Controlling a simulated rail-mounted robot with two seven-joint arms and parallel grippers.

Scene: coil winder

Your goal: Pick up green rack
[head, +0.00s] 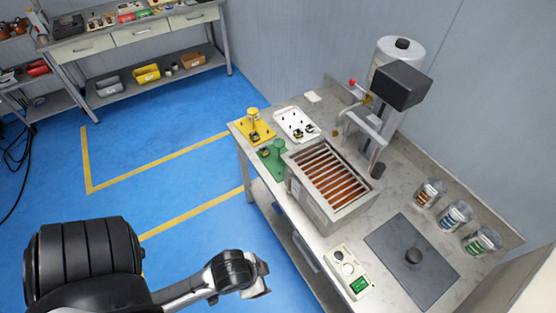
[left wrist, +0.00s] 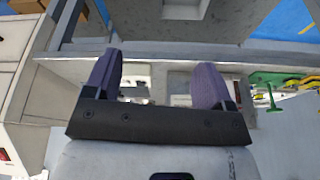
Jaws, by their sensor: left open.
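The green rack (head: 276,164) stands near the left edge of the grey workbench in the head view, between a yellow rack and a ribbed heater-like box. It has a flat base, an upright post and a small dark part on it. A green piece that looks like it shows at the right of the left wrist view (left wrist: 268,78). My left gripper (head: 262,283) is in front of the bench's left side, well apart from the rack. In the left wrist view its two purple fingers (left wrist: 156,82) are spread with nothing between them. My right gripper is out of view.
The yellow rack (head: 262,133) and a white tray (head: 285,115) with small parts stand close behind the green rack. The metal box (head: 315,203) with orange-brown bars is close on its right. A control box (head: 348,272) sits at the front. Blue floor (head: 190,235) is clear left of the bench.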

